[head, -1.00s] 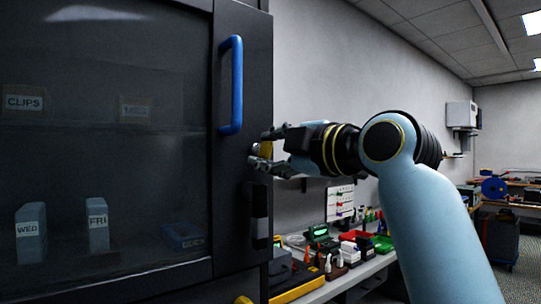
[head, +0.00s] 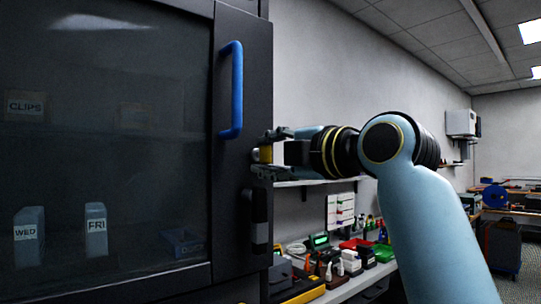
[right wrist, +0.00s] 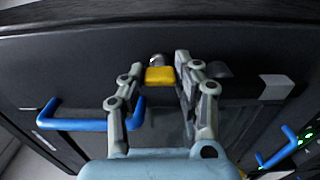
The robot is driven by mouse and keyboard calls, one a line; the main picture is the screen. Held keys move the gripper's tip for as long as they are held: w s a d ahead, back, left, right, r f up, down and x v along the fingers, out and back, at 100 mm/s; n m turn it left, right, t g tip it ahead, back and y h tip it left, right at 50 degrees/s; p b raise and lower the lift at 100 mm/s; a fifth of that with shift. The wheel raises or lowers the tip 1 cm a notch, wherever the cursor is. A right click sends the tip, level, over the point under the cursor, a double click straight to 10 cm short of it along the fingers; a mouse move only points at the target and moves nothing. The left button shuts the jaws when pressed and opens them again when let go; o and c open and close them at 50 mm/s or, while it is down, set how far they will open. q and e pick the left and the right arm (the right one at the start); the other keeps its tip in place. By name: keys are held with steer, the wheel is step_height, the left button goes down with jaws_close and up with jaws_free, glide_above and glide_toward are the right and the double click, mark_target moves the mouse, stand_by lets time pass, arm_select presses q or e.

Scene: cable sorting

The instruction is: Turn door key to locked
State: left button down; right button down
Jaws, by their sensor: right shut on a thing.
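The cabinet door (head: 228,180) is dark, with a large glass pane, and looks closed. A yellow key (head: 265,154) is at its right edge, below the blue handle. My right gripper (head: 262,156) comes from the right and is shut on the key, one finger above and one below. In the right wrist view the key's yellow head (right wrist: 160,76) sits between the two fingertips (right wrist: 161,68), with a small silver part behind it at the door face. The fingers partly hide the key in the head view, and lock markings cannot be made out. My left gripper is out of view.
The blue door handle (head: 236,92) juts out just above my right gripper. A dark and grey block (head: 259,222) sits on the door below it. A bench with small tools and a red tray (head: 355,244) stands behind. Labelled boxes (head: 96,230) stand behind the glass.

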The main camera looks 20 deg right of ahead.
steer(key=c, duration=1)
jaws_free()
steer(key=shift+o, duration=0.2)
steer(key=shift+s, duration=0.1)
steer(key=v, duration=0.7)
steer(key=shift+s, duration=0.1)
